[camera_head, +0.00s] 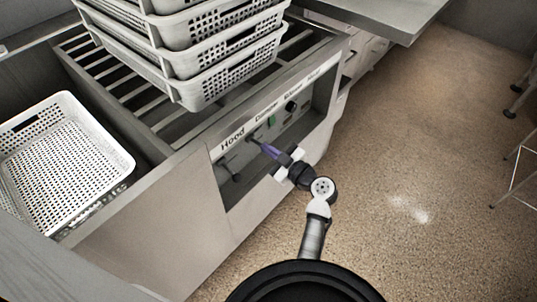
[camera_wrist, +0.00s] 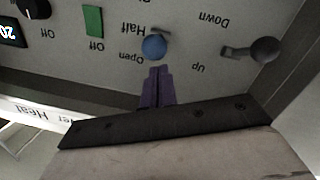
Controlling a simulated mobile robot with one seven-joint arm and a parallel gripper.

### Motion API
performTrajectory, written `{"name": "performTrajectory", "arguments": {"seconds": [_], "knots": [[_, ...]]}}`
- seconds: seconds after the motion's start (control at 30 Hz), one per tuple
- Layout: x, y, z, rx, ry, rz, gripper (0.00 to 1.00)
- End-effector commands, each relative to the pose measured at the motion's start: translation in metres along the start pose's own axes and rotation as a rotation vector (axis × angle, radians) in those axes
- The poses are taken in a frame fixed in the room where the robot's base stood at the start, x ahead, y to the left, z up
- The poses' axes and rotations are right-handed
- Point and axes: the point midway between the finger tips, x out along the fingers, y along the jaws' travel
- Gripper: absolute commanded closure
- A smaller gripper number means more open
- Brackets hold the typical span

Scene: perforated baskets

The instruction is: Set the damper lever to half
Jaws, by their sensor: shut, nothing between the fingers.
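The damper lever shows in the wrist view as a blue ball knob (camera_wrist: 154,47) on the upside-down panel. The ball appears beside the words "Half" and "Open", nearer "Open"; its exact setting is hard to tell because the ball hides most of its arm. My gripper (camera_wrist: 157,70) is shut and empty, its purple fingertips just below the ball in the picture. Whether they touch it I cannot tell. In the head view my gripper (camera_head: 264,148) points at the panel under the "Damper" label, and its fingers largely hide the lever.
The grey-black hood lever (camera_wrist: 265,50) stands close on the right, by "Up" and "Down". A green switch (camera_wrist: 93,21) and a black knob (camera_wrist: 35,8) are left. The panel is recessed under a lip. Stacked baskets (camera_head: 215,85) stand above; open floor (camera_head: 410,150) lies right.

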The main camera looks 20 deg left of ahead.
Motion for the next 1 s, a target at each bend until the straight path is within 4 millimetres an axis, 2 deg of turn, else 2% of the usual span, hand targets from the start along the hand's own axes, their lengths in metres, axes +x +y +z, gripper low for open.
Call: {"name": "performTrajectory", "arguments": {"seconds": [0.03,0.23,0.83,1.0], "knots": [[0.0,-0.004,0.008,-0.001,0.011,0.006,1.0],[-0.001,-0.004,0.01,0.004,0.051,0.023,1.0],[-0.002,-0.003,0.006,0.006,0.068,0.029,1.0],[0.002,0.001,-0.001,0.005,0.068,0.028,1.0]]}}
